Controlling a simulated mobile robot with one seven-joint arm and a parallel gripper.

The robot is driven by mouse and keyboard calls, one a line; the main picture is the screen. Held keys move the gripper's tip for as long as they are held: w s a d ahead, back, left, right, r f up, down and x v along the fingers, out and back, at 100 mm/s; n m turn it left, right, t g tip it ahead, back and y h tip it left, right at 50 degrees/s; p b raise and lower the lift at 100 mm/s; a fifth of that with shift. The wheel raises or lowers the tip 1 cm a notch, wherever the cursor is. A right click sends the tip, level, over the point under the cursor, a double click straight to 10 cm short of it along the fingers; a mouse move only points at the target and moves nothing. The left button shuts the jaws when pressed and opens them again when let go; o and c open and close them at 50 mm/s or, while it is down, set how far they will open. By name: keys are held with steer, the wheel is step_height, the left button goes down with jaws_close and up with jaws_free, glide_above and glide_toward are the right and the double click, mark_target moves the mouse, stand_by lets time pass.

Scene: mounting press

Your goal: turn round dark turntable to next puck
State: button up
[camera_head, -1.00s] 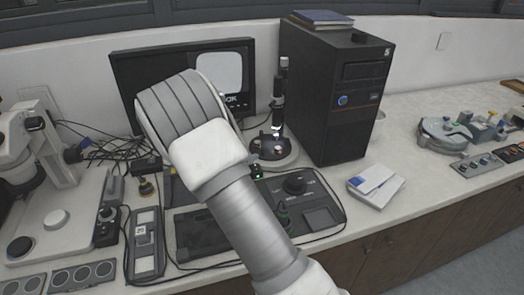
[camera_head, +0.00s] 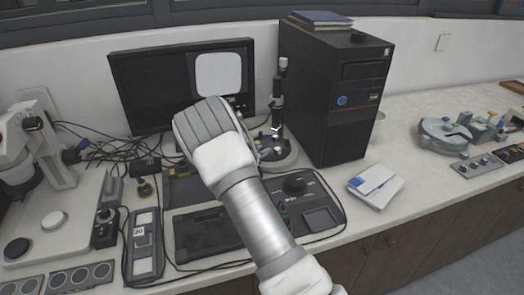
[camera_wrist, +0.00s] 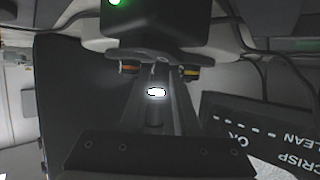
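In the head view the dark round turntable (camera_head: 276,151) sits on the pale counter at the foot of a thin black upright stand (camera_head: 277,95). Small bright spots show on or just above it; I cannot make out separate pucks. My grey and white wrist is close in front and to the left, covering its left edge. My gripper's fingertips are hidden behind the wrist, so contact cannot be told. The wrist view shows a lit white oval (camera_wrist: 156,92) in dark hardware, below a black box with a green light (camera_wrist: 115,3). Finger opening is not clear there.
A monitor (camera_head: 155,80) stands behind my wrist and a black computer tower (camera_head: 325,110) stands right of the turntable. A control panel (camera_head: 318,200) with a knob lies in front. A microscope (camera_head: 50,165) is at left. Counter around the white booklet (camera_head: 376,186) is clear.

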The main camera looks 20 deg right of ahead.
jaws_close()
stand_by(1.2)
